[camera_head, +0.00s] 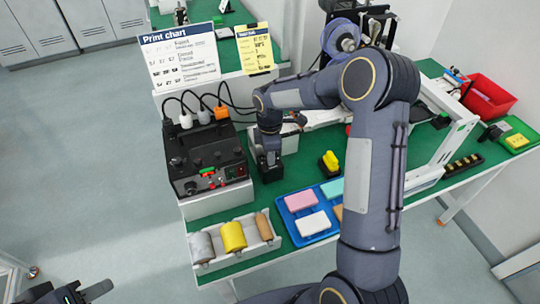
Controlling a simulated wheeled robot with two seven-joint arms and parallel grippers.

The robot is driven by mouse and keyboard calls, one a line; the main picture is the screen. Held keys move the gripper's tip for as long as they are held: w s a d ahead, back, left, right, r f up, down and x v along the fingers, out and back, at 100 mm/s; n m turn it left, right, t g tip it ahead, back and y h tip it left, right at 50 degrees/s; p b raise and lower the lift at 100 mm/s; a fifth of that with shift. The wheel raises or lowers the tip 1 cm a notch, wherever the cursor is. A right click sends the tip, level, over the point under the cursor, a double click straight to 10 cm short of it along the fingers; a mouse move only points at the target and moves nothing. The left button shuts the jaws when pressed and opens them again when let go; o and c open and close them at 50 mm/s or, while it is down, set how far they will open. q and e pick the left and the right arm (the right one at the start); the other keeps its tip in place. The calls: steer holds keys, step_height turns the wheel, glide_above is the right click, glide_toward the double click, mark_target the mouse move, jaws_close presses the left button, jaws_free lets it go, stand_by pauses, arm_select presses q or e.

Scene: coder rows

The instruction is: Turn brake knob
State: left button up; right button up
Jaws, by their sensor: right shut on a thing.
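My right arm reaches from the bottom right across the bench to the left. Its gripper (268,172) points down just right of the black control box (208,160), over the green bench top. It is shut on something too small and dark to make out. I cannot pick out the brake knob with certainty. The control box front carries a green switch, a red knob and small dark knobs. A purple reel (341,36) stands at the back, partly behind my arm. My left gripper (82,292) is at the bottom left, cut by the frame edge, apparently open and empty, away from the bench.
A white tray (235,266) with grey, yellow and tan rollers lies at the front. A blue tray (314,238) holds coloured blocks, partly behind my arm. A red bin (487,98) is at the right. Cables and the print chart (180,55) stand behind the box.

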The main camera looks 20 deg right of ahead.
steer(key=m+b, duration=0.1)
steer(key=m, duration=0.2)
steer(key=shift+m, duration=0.4)
steer(key=shift+m+b, duration=0.55)
steer(key=shift+m, duration=1.35)
steer(key=o, duration=1)
steer(key=shift+r, duration=3.95)
